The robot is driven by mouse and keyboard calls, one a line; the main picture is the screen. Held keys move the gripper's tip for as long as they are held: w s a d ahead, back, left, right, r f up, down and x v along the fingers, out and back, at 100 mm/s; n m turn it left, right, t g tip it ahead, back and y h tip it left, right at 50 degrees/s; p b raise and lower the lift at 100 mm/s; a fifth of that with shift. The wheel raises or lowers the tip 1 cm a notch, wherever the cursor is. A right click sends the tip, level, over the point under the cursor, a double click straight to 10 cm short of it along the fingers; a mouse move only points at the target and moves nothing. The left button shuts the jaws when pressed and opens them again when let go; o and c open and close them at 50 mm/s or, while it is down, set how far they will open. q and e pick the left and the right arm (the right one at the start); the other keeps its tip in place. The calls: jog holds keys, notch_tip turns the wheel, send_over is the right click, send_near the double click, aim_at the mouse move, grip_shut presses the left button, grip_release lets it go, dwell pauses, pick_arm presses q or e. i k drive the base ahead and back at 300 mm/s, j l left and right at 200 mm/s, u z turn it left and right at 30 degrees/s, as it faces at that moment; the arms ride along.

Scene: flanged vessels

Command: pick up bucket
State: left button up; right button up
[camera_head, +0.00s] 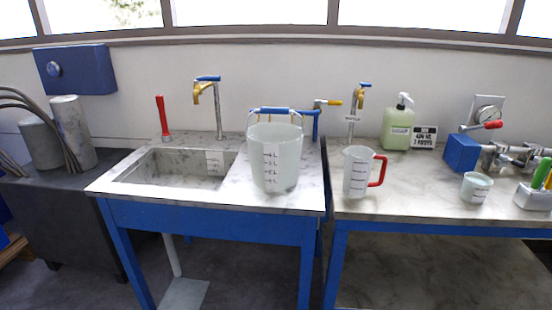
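The bucket (275,160) is a pale translucent container with litre marks on its front. It stands upright on the marble-topped sink counter, to the right of the basin. Its handle (275,110) is raised above the rim, with a blue grip along the top. Nothing is touching the bucket's front or sides that I can see. Neither of my grippers shows in the head view.
A sink basin (178,166) lies left of the bucket, with a tap (216,105) behind it. On the right counter stand a measuring jug (357,172) with a red handle, a soap bottle (398,127), a small cup (475,187) and a valve assembly (497,152).

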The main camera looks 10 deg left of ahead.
aim_at(275, 148)
jog(key=i+j, duration=0.2)
jog(key=j, duration=0.2)
jog(key=i+j, duration=0.45)
jog(key=j, duration=0.3)
jog(key=i+j+z, duration=0.1)
jog(key=i+j, duration=0.15)
jog(key=j, duration=0.15)
jog(key=i+j, duration=0.2)
jog(key=j, duration=0.2)
